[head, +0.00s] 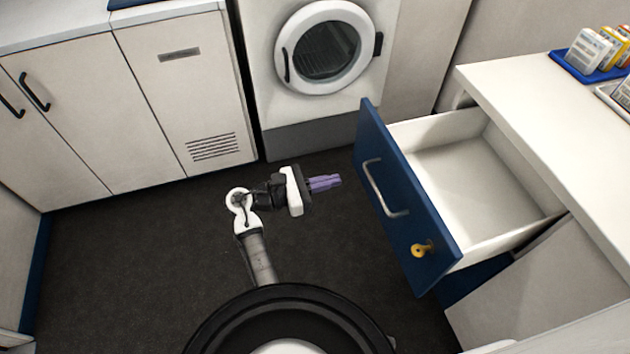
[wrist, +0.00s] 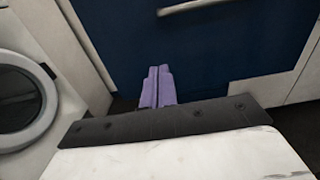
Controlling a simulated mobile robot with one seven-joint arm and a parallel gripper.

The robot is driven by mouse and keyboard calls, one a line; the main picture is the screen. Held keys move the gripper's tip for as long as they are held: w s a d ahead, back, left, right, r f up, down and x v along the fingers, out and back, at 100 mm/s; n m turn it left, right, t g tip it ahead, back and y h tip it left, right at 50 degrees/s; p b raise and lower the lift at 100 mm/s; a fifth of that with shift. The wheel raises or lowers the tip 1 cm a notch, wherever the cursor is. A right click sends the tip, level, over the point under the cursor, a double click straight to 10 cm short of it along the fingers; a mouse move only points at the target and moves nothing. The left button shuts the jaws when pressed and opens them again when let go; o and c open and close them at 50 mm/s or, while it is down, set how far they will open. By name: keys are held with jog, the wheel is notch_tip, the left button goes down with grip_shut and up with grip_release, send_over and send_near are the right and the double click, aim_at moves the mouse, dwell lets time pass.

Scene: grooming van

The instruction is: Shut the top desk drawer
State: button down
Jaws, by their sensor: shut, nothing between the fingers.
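The top desk drawer (head: 470,165) stands pulled out from the white desk (head: 545,105) at the right of the head view. The drawer looks empty inside. My gripper (head: 338,181) has purple fingers, shut and empty, pointing right towards the blue front with a gap left of it. In the wrist view, the shut fingers (wrist: 158,75) point at the blue front (wrist: 215,45), with part of the handle (wrist: 190,6) at the top edge.
A white front-loading washer or dryer (head: 325,48) stands at the back. White cabinets (head: 100,105) line the left. A blue tray (head: 590,68) with cards or packs sits on the desk top. Dark floor (head: 130,260) is clear around my arm.

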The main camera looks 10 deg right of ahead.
aim_at(374, 170)
jog(key=d, duration=0.5)
jog(key=d+p, duration=0.1)
jog(key=d, duration=0.2)
jog(key=shift+w+d, duration=0.2)
jog(key=shift+w, duration=0.15)
jog(key=shift+d+r+p, duration=0.1)
jog(key=shift+d+p, duration=0.25)
jog(key=shift+d, duration=0.3)
jog(key=d, duration=0.8)
jog(key=w+d, duration=0.1)
jog(key=d, duration=0.7)
jog(key=w+d+p, duration=0.1)
jog(key=d, duration=0.7)
jog(key=shift+d, duration=0.95)
jog(key=shift+w+d+r, duration=0.1)
jog(key=shift+d, duration=0.05)
jog(key=shift+r, duration=0.15)
